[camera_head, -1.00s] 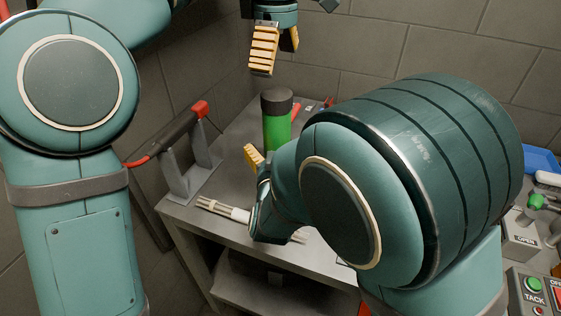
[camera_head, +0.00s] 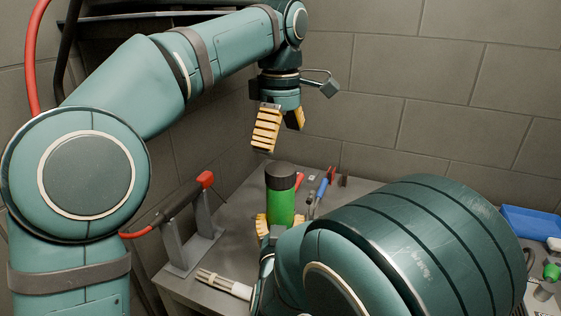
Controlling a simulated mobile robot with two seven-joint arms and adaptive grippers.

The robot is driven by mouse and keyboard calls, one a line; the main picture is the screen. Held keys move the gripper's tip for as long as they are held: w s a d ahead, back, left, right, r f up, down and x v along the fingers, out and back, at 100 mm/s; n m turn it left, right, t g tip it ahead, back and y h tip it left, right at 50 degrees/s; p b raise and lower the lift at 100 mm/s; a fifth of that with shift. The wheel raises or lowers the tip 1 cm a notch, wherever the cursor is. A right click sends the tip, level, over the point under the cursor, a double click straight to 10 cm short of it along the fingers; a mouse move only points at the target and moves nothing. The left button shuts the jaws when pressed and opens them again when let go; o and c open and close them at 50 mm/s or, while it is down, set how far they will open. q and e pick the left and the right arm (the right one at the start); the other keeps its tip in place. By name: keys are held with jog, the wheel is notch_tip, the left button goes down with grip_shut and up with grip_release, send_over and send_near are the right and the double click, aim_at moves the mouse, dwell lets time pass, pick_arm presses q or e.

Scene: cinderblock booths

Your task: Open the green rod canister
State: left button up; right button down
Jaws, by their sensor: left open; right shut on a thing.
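The green rod canister (camera_head: 280,207) stands upright on the grey table, with its dark cap (camera_head: 280,176) on top. My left gripper (camera_head: 280,133) is open and empty above the cap, with its fingers pointing down and a small gap between them and the cap. My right gripper (camera_head: 264,226) is low at the canister's near left side.
A torch with a red tip (camera_head: 206,180) rests on a grey stand (camera_head: 190,250) to the left. Pale rods (camera_head: 222,284) lie at the table's front. Hand tools (camera_head: 322,188) lie behind the canister. A blue tray (camera_head: 530,222) is at the right. Block walls enclose the back.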

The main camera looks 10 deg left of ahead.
aim_at(280, 168)
pick_arm(q)
jog(key=m, duration=0.6)
jog(key=shift+m, duration=0.3)
jog(key=m, duration=1)
jog(key=shift+m, duration=0.4)
jog(key=m, duration=0.3)
jog(key=shift+m, duration=0.3)
jog(key=m, duration=1.7)
jog(key=shift+m, duration=0.4)
jog(key=m, duration=0.9)
jog(key=shift+f+m, duration=0.3)
jog(key=shift+f, duration=0.1)
notch_tip(280, 168, down, 7)
jog(key=shift+f, duration=0.15)
